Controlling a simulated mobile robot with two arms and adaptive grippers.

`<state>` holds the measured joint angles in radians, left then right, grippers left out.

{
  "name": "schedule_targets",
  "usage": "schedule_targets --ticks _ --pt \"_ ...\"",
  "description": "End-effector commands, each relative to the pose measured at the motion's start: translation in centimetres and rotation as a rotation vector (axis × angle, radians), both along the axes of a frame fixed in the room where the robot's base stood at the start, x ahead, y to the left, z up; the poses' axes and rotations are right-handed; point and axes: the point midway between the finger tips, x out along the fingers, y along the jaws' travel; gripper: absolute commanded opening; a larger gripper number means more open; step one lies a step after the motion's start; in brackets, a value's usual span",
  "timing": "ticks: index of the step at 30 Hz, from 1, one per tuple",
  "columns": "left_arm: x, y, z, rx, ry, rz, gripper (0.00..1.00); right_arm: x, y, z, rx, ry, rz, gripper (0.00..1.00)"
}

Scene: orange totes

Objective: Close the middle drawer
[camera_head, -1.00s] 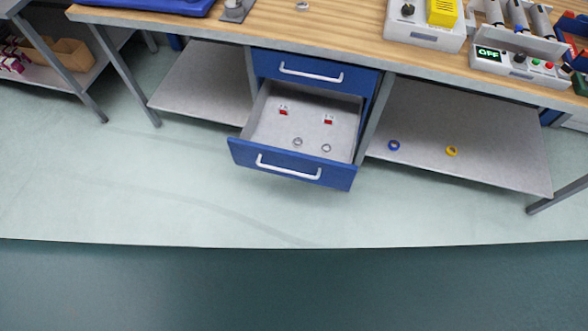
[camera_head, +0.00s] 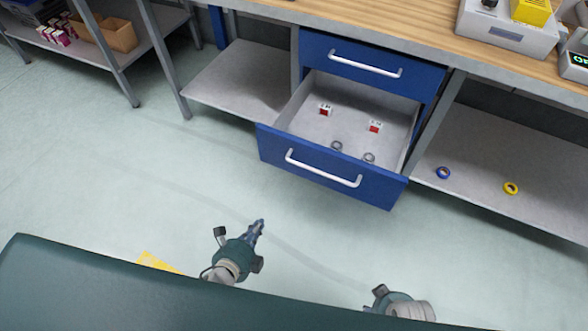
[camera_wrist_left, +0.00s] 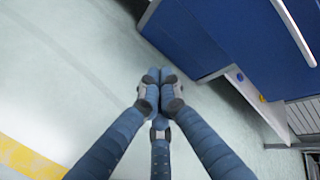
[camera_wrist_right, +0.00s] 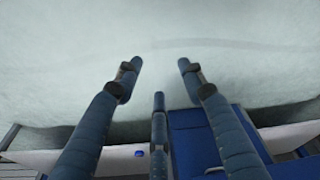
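The middle drawer (camera_head: 290,170) is pulled well out, below a closed top drawer (camera_head: 350,50). It has a blue front with a white bar handle (camera_head: 322,170). Inside lie two small red-and-white boxes (camera_head: 350,119) and two grey rings (camera_head: 352,152). My left gripper (camera_head: 260,224) is in front of the drawer, low in the head view, apart from it. In the left wrist view its fingertips (camera_wrist_left: 160,76) meet with nothing between them, near a blue drawer front (camera_wrist_left: 205,35). My right gripper's fingers (camera_wrist_right: 160,64) are apart and empty; in the head view only its rear part shows at the bottom.
The wooden worktop (camera_head: 420,32) carries a white device (camera_head: 505,38). A lower shelf on the right (camera_head: 470,150) holds a blue ring (camera_head: 443,173) and a yellow ring (camera_head: 511,188). Another shelf on the left (camera_head: 235,85) is bare. The floor before the drawer is clear.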

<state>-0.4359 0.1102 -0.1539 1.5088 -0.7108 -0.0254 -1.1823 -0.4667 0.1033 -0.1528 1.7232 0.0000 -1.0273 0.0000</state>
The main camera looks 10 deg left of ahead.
Motion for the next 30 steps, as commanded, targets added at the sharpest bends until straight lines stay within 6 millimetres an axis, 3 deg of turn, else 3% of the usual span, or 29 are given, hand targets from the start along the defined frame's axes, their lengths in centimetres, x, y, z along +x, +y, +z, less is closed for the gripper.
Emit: schedule_targets --ticks 1,6,9,13,20,30 --pt "1.6 -0.5 0.0 0.115 -0.100 -0.082 0.00 0.9 0.1 -1.0 0.002 -0.020 -0.002 0.40" --pt "4.7 -2.2 7.0 0.565 -0.416 -0.301 0.00 1.8 0.0 2.4 0.004 -0.055 -0.008 0.40" --pt "5.2 -2.9 10.5 0.790 -0.552 -0.366 0.00 1.5 -0.1 4.2 0.004 -0.070 -0.011 0.40" --pt "5.2 -3.5 13.7 0.982 -0.657 -0.404 0.00 1.0 -0.2 6.1 0.004 -0.082 -0.013 0.40" --pt "6.2 -4.1 15.6 1.063 -0.699 -0.417 0.00 0.9 -0.2 6.4 0.004 -0.076 -0.013 0.40" --pt "12.8 -5.7 15.7 1.060 -0.698 -0.415 0.00 1.7 0.0 1.9 0.003 -0.054 -0.010 0.40"
